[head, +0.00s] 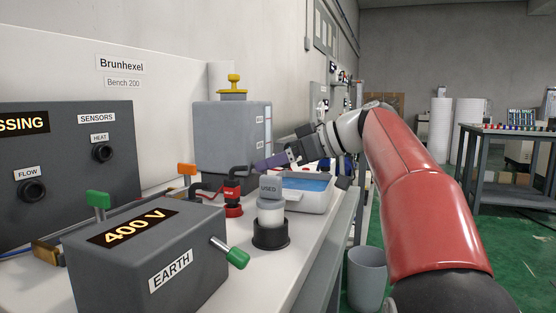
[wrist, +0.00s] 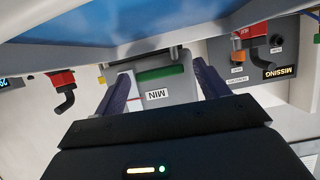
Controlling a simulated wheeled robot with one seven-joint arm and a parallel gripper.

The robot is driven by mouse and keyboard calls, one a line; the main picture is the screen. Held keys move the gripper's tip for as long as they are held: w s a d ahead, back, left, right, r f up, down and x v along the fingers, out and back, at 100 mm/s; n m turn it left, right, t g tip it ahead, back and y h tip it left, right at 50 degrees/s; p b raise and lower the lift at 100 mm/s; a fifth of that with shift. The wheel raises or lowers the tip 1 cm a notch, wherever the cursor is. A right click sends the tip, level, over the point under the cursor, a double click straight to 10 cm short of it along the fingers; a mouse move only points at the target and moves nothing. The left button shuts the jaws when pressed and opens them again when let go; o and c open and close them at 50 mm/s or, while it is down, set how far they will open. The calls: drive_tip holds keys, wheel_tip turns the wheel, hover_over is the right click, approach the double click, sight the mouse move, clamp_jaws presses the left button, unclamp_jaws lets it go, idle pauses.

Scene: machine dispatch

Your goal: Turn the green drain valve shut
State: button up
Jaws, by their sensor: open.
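A green T-shaped handle (head: 97,200) stands upright at the left in the head view, behind a grey 400 V box. A brass fitting (head: 47,252) shows low beside that box; the box hides how they join. My gripper (head: 263,164) is open with purple fingers, over the bench well to the right of the green handle and near the blue-filled tray. In the wrist view, a grey surface with a MIN label and a green bar (wrist: 160,73) shows between the open fingers, which appear empty.
The 400 V box (head: 150,255) has a green-knobbed lever (head: 236,257) at its right. A white-and-black USED container (head: 270,215), a red fitting with a black handle (head: 232,192), an orange handle (head: 187,169), a grey tank (head: 228,140) and the tray (head: 310,200) crowd the bench.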

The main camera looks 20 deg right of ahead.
drive_tip(key=v, duration=0.7)
drive_tip(key=shift+s+d+r, duration=0.2)
drive_tip(key=shift+d, duration=0.1)
